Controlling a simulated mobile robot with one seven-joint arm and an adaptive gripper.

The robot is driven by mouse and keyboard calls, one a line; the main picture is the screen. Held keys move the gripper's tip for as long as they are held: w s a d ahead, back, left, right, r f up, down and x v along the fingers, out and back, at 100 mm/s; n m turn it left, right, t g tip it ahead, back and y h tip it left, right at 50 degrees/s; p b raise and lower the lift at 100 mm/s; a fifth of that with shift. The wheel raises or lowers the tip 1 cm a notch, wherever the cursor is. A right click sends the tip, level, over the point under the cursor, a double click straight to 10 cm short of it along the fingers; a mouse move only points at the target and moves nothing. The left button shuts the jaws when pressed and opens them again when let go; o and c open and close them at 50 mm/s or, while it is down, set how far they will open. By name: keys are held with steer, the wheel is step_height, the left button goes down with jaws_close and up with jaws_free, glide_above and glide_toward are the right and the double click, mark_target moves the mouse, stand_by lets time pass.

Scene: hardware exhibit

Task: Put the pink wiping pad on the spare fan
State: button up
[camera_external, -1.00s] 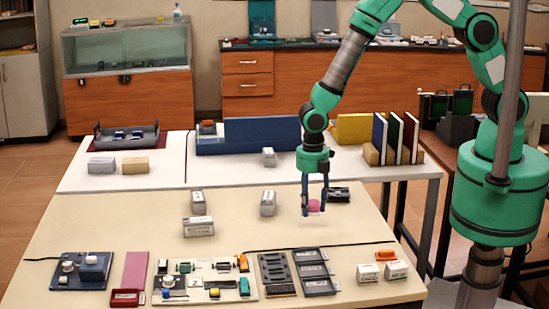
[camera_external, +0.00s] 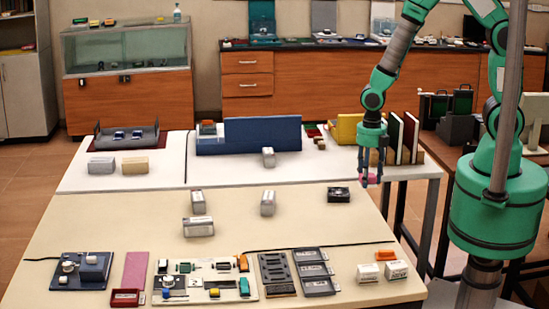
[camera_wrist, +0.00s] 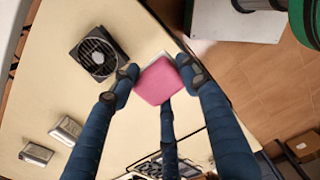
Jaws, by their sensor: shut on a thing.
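My gripper (camera_external: 371,183) is shut on the pink wiping pad (camera_wrist: 158,82) and holds it above the right edge of the cream table. The pad also shows as a small pink patch between the fingers in the external view (camera_external: 369,177). The spare fan (camera_wrist: 97,53), a black square frame with a round grille, lies on the table to the left of the pad in the wrist view. In the external view the fan (camera_external: 339,194) is dark and lies left of and below my gripper. The pad and fan are apart.
Upright books (camera_external: 403,138) stand behind my gripper. Small grey boxes (camera_external: 268,203) stand left of the fan. Trays and a parts board (camera_external: 205,280) lie along the front. The table around the fan is mostly clear.

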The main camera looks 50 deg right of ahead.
steer(key=s+d+b, duration=0.1)
steer(key=s+d, duration=0.2)
steer(key=d, duration=0.2)
steer(key=shift+s+d+f, duration=0.15)
steer(key=shift+s+f, duration=0.1)
steer(key=shift+s, duration=0.15)
steer(key=shift+w, duration=0.15)
steer(key=b, duration=0.2)
glide_above(339, 191)
steer(key=shift+f, duration=0.75)
steer(key=shift+f+b, duration=0.55)
steer(key=shift+f, duration=1.2)
steer(key=shift+f, duration=0.1)
steer(key=o, duration=1)
